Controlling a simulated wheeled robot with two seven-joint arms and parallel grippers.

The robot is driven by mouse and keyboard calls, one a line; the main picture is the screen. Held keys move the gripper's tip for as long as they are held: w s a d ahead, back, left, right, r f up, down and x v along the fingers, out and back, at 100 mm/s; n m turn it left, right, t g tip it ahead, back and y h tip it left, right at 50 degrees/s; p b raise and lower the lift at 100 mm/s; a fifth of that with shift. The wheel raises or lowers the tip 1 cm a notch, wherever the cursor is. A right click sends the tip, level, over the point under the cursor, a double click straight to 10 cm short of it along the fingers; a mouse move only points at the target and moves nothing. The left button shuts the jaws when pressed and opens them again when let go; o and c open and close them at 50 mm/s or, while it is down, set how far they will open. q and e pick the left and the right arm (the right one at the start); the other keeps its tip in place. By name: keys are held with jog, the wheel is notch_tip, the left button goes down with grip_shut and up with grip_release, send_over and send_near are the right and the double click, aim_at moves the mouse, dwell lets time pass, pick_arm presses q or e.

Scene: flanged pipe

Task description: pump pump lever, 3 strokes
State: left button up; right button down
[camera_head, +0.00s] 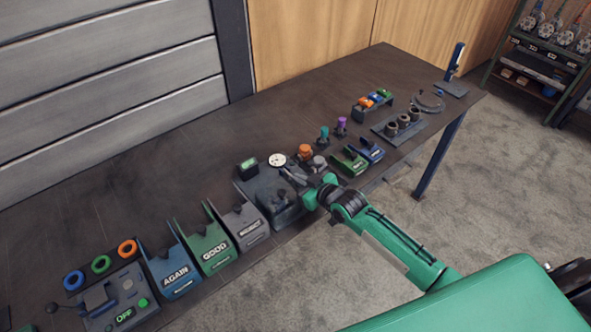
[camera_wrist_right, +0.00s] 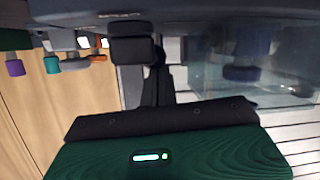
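A grey fixture (camera_head: 250,190) with a round white gauge (camera_head: 277,160) stands mid-bench. My right gripper (camera_head: 300,181) is low over the right part of this fixture, and my green wrist hides part of it. I cannot make out a pump lever clearly there. In the right wrist view a dark post with a block on top (camera_wrist_right: 133,50) stands before my green gripper body. I cannot tell whether the fingers are open or touch anything. Another lever with a dark knob (camera_head: 50,308) sticks out from a grey control box marked OFF (camera_head: 122,299) at the lower left. My left gripper is not in view.
Blue AGAIN (camera_head: 175,279), green GOOD (camera_head: 214,254) and grey (camera_head: 251,233) cradles line the front edge left of my right gripper. Coloured rings (camera_head: 101,264) lie behind the control box. Small green and blue holders (camera_head: 350,161) stand to the right. The bench's back left is clear.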

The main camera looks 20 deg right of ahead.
jog(key=shift+s+f, duration=0.1)
jog(key=shift+f, duration=0.1)
